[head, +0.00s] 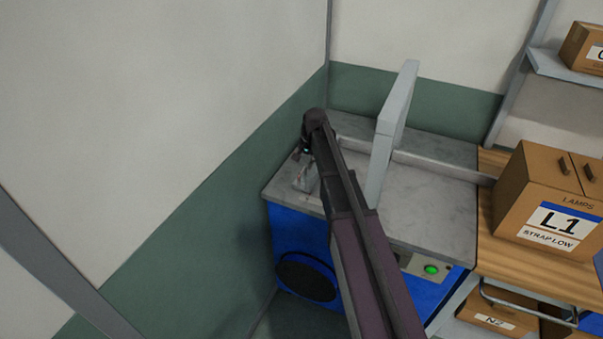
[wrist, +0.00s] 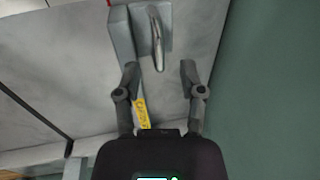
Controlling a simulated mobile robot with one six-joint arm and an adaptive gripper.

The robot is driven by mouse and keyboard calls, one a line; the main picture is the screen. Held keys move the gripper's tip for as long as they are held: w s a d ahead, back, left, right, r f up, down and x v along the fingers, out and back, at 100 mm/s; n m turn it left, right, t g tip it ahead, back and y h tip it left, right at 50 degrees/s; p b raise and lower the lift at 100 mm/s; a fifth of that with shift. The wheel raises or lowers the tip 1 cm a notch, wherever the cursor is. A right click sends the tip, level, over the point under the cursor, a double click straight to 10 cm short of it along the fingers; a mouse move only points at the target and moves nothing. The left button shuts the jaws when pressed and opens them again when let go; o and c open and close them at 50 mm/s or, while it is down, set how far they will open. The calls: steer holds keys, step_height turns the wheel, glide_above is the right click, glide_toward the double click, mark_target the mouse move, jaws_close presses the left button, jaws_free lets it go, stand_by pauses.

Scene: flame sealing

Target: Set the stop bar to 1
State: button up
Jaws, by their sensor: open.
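A grey bar end (wrist: 122,38) with a curved metal handle (wrist: 157,38) on its plate shows at the top of the wrist view. I take it to be the stop bar. A yellow marked strip (wrist: 142,112) runs beside it; its marks are too small to read, so the setting cannot be told. My gripper (wrist: 160,68) is open, its two fingers apart, with the handle just beyond the tips and nothing held. In the head view my gripper (head: 302,152) is over the left side of the machine top (head: 430,215), near a small grey block (head: 306,180).
A tall grey panel (head: 390,130) stands upright on the machine, right of my arm. A green-lit button (head: 431,269) is on the blue front. The green wall (head: 215,225) is close on the left. A lamp box (head: 550,205) sits on the wooden bench at right.

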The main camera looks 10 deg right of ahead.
steer(key=shift+w+a+f+b, duration=0.1)
steer(key=shift+f+b, duration=0.45)
steer(key=shift+f, duration=0.2)
steer(key=shift+w+a+f+b, duration=0.1)
steer(key=shift+f+b, duration=0.45)
steer(key=shift+f, duration=0.15)
jaws_close()
